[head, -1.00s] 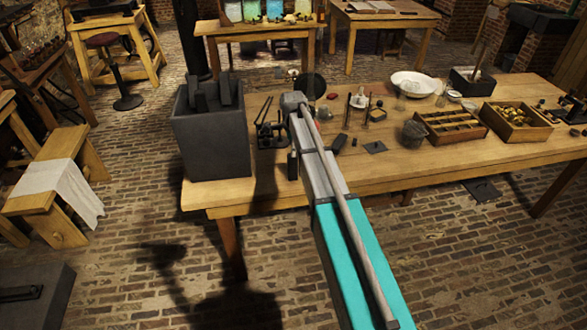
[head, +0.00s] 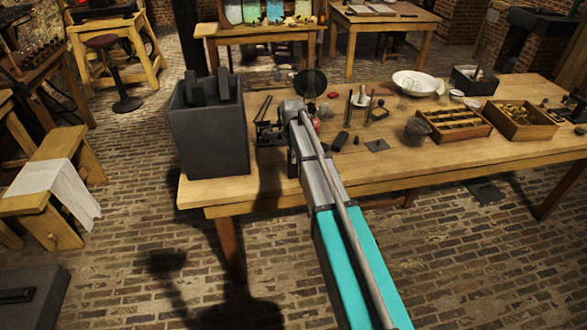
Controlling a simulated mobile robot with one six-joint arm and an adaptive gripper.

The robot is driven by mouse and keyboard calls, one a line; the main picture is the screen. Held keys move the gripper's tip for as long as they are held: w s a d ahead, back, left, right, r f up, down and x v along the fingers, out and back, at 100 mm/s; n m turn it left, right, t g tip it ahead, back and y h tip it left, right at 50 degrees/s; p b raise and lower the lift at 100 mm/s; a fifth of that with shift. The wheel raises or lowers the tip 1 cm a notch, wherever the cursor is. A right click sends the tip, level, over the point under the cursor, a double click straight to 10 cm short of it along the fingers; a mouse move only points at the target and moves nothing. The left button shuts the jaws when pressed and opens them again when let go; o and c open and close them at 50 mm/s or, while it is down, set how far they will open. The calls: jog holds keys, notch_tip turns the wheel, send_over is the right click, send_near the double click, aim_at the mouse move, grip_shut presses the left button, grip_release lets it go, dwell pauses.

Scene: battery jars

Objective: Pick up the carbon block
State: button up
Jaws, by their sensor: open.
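A small dark block (head: 340,141) lies on the wooden table, just right of my arm; it looks like the carbon block, though other dark blocks show too. My gripper (head: 292,160) hangs at the far end of my arm over the table's left part, left of that block and apart from it. My arm hides most of the gripper, and its fingers are hard to make out. I see nothing held in it.
A large dark grey box (head: 210,140) with dark slabs in its top stands at the table's left end, close to my gripper. A dark apparatus (head: 268,132) sits between them. The table's front right is clear.

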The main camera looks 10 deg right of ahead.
jog(key=shift+f, duration=0.1)
dwell(0.6)
grip_shut()
